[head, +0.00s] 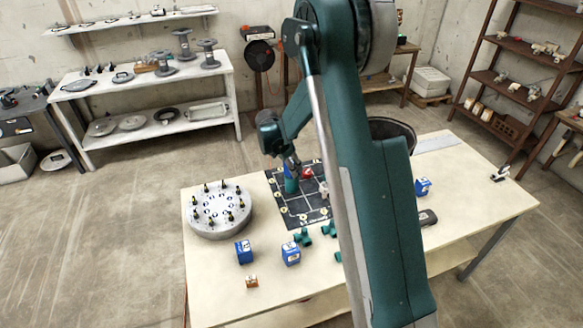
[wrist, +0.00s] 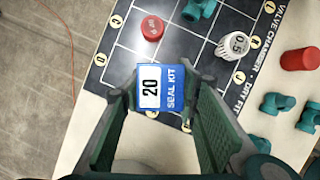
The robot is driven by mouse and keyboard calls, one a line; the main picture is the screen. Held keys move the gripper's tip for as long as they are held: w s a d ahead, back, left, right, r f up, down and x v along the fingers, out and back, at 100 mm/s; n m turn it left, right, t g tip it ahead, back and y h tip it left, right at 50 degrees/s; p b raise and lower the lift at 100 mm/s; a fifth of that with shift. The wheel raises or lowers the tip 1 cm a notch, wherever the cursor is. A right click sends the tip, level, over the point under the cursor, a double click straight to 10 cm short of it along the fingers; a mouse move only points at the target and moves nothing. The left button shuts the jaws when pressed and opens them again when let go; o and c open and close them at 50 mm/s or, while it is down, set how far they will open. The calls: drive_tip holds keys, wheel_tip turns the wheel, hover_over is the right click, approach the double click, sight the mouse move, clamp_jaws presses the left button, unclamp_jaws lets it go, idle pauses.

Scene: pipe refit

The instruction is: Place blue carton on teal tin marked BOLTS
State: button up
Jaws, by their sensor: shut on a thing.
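My gripper (head: 291,166) is over the black grid mat (head: 287,215). In the wrist view its two fingers (wrist: 160,105) stand on either side of a blue carton (wrist: 165,87) with a white "20" panel and "SEAL KIT" lettering, and they are shut on it. In the head view the carton is not clear at that size. A small teal upright shape (head: 291,186) shows just below the gripper; no marking on it can be read. No BOLTS lettering shows in either view, and the carton and fingers hide what is directly beneath them.
Blue cartons (head: 244,252) (head: 291,253) and (head: 422,188) stand on the table (head: 220,290). A round grey flange with studs (head: 219,212) is left of the mat. A red tin (wrist: 152,27), a white numbered knob (wrist: 232,47) and teal fittings (wrist: 275,103) are near the gripper.

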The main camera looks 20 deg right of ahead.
drive_tip(key=shift+f, duration=0.15)
drive_tip(key=o, duration=0.9)
drive_tip(key=shift+v, duration=6.2)
drive_tip(key=shift+d, duration=0.1)
